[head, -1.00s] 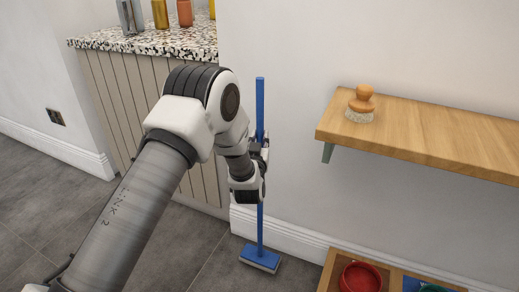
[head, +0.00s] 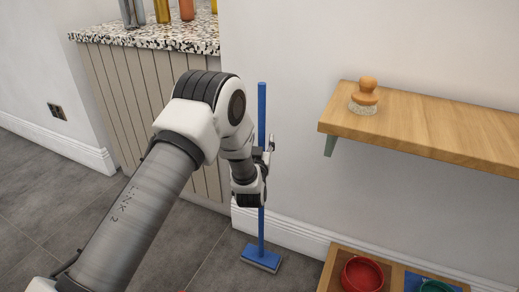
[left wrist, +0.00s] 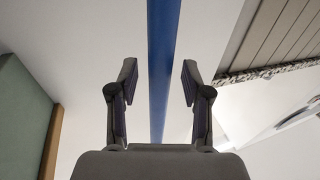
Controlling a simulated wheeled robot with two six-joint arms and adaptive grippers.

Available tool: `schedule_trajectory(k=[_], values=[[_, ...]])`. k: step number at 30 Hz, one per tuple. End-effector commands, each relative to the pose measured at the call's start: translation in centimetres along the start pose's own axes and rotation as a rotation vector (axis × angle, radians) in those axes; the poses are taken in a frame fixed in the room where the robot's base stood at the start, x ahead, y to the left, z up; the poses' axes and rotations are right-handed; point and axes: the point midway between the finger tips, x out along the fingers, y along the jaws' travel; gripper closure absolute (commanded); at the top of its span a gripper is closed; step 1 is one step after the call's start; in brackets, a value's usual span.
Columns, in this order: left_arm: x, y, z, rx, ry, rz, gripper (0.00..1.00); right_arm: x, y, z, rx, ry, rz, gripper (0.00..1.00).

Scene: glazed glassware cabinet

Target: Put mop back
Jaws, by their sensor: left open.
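The mop (head: 262,112) is a blue pole with a flat blue head (head: 262,258) at floor level, close to the white wall. It stands upright. My left gripper (head: 266,154) is at the middle of the pole, and my wrist hides part of it. In the left wrist view my left gripper (left wrist: 159,85) is open, with one finger on each side of the blue pole (left wrist: 163,60). Gaps show between the pole and both fingers. How deep the pole lies between them I cannot tell. My right gripper is not in view.
A wooden shelf (head: 440,127) with a brush (head: 365,97) on it juts from the wall at right. Below it a wooden tray (head: 332,268) holds a red bowl (head: 362,273). A speckled counter (head: 150,37) with bottles stands at left. Grey floor (head: 60,190) is clear at left.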

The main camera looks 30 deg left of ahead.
Motion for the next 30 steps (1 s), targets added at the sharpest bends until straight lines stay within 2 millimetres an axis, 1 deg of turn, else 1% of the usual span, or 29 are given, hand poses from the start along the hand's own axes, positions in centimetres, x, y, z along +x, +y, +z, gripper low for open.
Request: schedule_trajectory(k=[5,9,12,16,20,22,23,25,26,27,29,30], values=[[-3.6,0.1,-0.1,0.003,-0.006,0.002,0.51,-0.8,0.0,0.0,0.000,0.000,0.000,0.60],[-7.4,0.1,0.0,0.003,-0.006,0.003,0.51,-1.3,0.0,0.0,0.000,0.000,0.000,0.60],[-9.6,0.1,0.0,0.003,-0.004,0.003,0.51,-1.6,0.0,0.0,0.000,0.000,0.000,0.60],[-11.3,0.0,0.0,0.002,-0.003,0.001,0.51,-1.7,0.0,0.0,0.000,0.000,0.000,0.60],[-11.7,0.0,0.0,0.001,-0.001,0.001,0.51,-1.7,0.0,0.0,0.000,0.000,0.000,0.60],[-11.9,-0.1,0.6,0.003,-0.023,0.003,0.51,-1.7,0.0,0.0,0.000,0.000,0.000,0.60],[-12.2,-0.1,1.4,0.007,-0.051,0.007,0.51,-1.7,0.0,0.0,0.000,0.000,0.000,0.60],[-13.6,-0.4,4.4,0.022,-0.173,0.026,0.51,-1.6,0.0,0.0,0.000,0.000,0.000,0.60],[-14.6,-0.6,6.3,0.032,-0.250,0.037,0.51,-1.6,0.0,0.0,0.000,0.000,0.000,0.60],[-16.5,-0.9,9.3,0.047,-0.376,0.055,0.51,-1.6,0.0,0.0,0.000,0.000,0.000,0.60],[-20.7,-1.6,14.0,0.076,-0.597,0.088,0.51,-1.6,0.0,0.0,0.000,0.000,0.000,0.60],[-24.1,-2.2,16.9,0.098,-0.754,0.113,0.51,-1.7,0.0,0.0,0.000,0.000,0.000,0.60]])
